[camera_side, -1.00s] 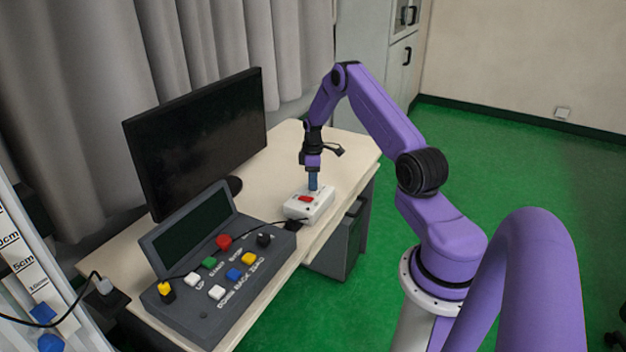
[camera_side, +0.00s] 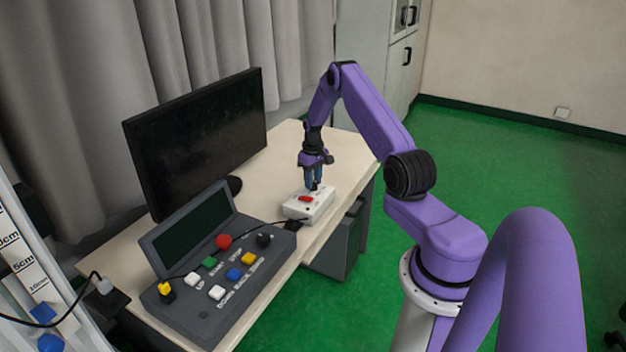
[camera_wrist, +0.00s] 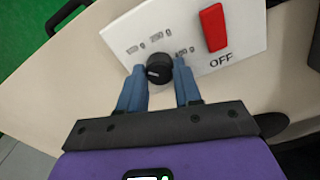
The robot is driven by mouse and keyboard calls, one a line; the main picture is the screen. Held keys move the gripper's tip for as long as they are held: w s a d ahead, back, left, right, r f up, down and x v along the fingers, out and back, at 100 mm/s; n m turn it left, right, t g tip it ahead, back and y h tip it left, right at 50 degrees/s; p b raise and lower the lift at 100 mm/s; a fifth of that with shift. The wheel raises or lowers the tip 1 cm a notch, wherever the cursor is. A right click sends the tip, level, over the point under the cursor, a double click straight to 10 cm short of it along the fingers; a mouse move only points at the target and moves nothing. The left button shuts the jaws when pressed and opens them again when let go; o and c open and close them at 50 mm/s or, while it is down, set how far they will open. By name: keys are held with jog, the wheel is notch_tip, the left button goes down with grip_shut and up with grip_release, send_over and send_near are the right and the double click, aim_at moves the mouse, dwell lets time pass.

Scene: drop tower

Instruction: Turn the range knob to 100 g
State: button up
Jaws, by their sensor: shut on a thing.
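The range knob (camera_wrist: 159,68) is a round black dial with a light pointer mark, on a white box (camera_wrist: 262,33) with printed gram labels around it.
A red rocker switch (camera_wrist: 213,27) marked OFF sits beside the knob on the same box. A grey console (camera_side: 215,290) with several coloured buttons and a monitor (camera_side: 198,140) stand to the left. A cable runs between box and console.

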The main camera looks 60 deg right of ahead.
jog(key=shift+m, duration=1.5)
jog(key=o, duration=1)
jog(key=shift+o, duration=0.2)
notch_tip(320, 180, up, 18)
jog(key=shift+f, duration=0.25)
